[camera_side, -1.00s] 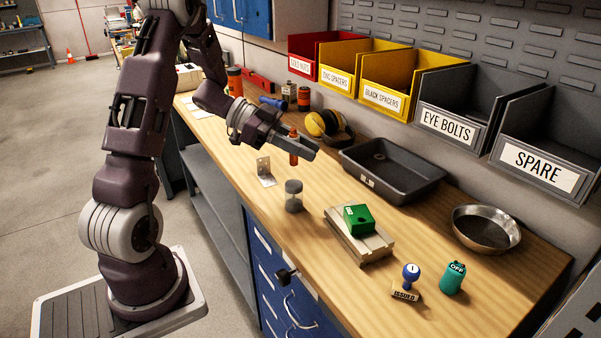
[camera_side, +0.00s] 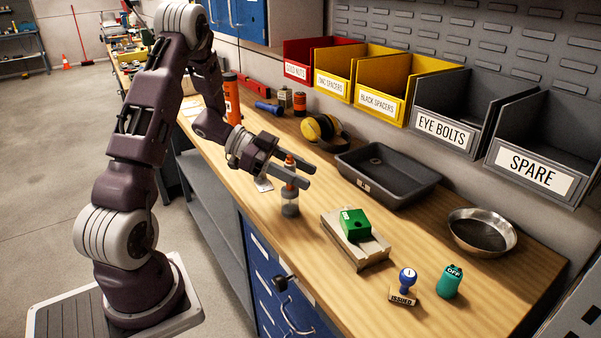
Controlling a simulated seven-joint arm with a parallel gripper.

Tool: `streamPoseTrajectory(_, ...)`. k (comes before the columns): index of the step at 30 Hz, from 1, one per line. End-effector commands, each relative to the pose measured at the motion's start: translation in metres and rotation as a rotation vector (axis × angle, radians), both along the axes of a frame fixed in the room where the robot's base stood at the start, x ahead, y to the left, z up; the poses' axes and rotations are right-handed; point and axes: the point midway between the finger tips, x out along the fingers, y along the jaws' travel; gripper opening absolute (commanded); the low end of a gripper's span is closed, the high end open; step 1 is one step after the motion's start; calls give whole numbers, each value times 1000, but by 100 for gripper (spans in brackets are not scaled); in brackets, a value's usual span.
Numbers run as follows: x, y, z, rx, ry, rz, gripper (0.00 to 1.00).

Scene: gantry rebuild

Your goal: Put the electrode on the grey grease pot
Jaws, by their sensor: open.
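The slim orange electrode (camera_side: 290,162) stands upright between the fingers of my gripper (camera_side: 298,175), its top rising above them. The grey grease pot (camera_side: 290,206), a small cylinder with a paler upper part, stands on the bench directly below. My gripper is open, with a finger on either side of the electrode.
A metal bracket (camera_side: 263,184) stands just left of the pot. To the right are a grey block (camera_side: 367,254) bearing a green box (camera_side: 355,225), a stamp (camera_side: 405,288) and a teal cylinder (camera_side: 450,281). Behind are a dark tray (camera_side: 398,190), ear defenders (camera_side: 321,129) and a metal bowl (camera_side: 505,246).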

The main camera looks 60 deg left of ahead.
Motion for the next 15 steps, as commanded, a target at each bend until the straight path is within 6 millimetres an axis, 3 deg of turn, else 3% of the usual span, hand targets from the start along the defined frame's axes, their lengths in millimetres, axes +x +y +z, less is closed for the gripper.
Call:
streamPoseTrajectory(5,-6,8,7,3,-2,4,45)
streamPoseTrajectory(15,-60,68,40,2,-1,3,45)
